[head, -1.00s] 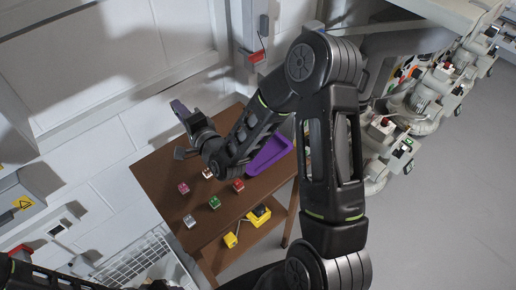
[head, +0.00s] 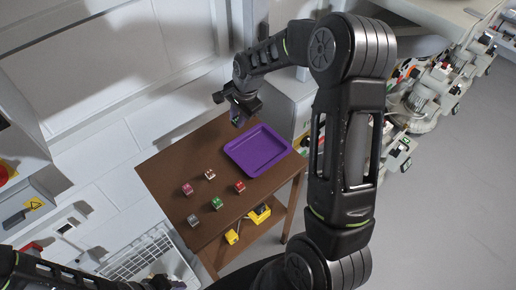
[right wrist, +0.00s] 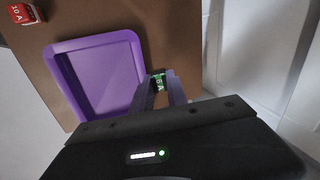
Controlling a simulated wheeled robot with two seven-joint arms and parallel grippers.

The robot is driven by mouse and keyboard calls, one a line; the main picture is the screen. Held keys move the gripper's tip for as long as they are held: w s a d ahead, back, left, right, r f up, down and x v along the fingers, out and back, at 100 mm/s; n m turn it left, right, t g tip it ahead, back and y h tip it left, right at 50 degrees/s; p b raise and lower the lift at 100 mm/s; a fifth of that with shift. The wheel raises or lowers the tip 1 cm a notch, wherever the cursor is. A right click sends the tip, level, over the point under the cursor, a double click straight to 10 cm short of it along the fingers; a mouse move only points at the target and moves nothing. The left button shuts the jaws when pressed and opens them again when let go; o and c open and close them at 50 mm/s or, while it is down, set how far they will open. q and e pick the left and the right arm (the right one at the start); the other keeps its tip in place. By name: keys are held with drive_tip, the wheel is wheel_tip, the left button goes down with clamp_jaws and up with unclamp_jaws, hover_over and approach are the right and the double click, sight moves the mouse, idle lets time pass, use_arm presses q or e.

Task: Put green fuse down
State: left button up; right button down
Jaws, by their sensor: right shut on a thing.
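My right gripper (head: 238,112) is above the back edge of the brown table, up and left of the purple tray (head: 230,147) in the head view. In the right wrist view, its fingers (right wrist: 160,90) are shut on a green fuse (right wrist: 158,82) marked 6A, just right of the purple tray's rim (right wrist: 141,60). The held fuse cannot be made out in the head view. Another green fuse (head: 217,203) stands on the table. The tray is empty. Part of my left arm shows at the bottom left, but its gripper cannot be made out.
Pink (head: 187,188), brown-white (head: 210,174), red (head: 239,186) and grey (head: 193,220) fuses stand on the table (head: 160,172). A red fuse (right wrist: 22,14) also shows in the right wrist view. Yellow tools (head: 258,215) lie on the lower shelf. A wire basket (head: 150,255) stands at left.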

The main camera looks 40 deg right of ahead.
drive_tip(key=s+d+r+m+g, duration=0.1)
drive_tip(key=s+d+r+g, duration=0.2)
drive_tip(key=s+d+r, duration=0.2)
drive_tip(key=s, duration=0.3)
drive_tip(key=shift+d+p, duration=0.15)
drive_tip(key=shift+p, duration=0.25)
drive_tip(key=shift+f, duration=0.1)
drive_tip(key=p, duration=0.1)
hover_over(266, 146)
drive_tip(key=shift+d+f, duration=0.1)
drive_tip(key=shift+f, duration=3)
drive_tip(key=shift+f+p, duration=0.6)
drive_tip(key=shift+f, duration=1.25)
drive_tip(key=c, duration=1.3)
unclamp_jaws()
drive_tip(key=shift+r, duration=0.15)
